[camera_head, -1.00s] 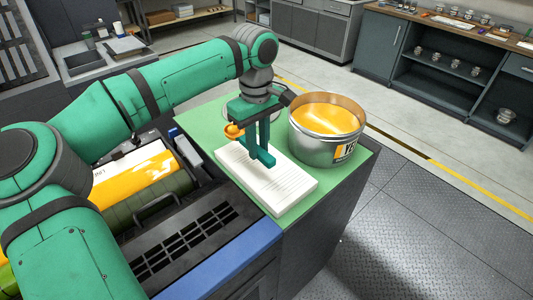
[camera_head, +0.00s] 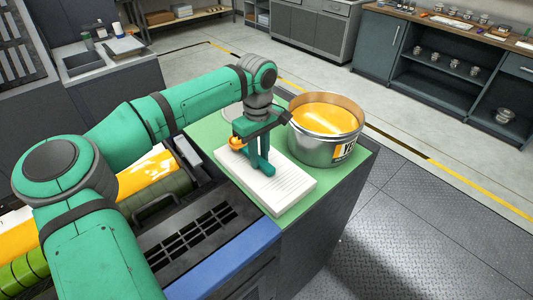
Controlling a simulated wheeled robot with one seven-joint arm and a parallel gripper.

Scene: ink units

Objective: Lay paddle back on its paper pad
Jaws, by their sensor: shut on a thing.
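The paper pad (camera_head: 290,187) is a thick white block with faint printed lines, lying on the green top. My gripper (camera_head: 262,168) points down over the pad's far left part, its green fingers low and close to the paper. It is shut on the paddle (camera_head: 237,143), whose orange inked end shows at the left of the fingers. The rest of the paddle is mostly hidden by my gripper. I cannot tell whether the paddle touches the pad.
An open metal tin (camera_head: 322,148) of orange ink stands close to the right of my gripper. The green top (camera_head: 352,165) has a narrow free strip around the pad. Ink rollers (camera_head: 150,172) and a black grille (camera_head: 205,235) lie to the left.

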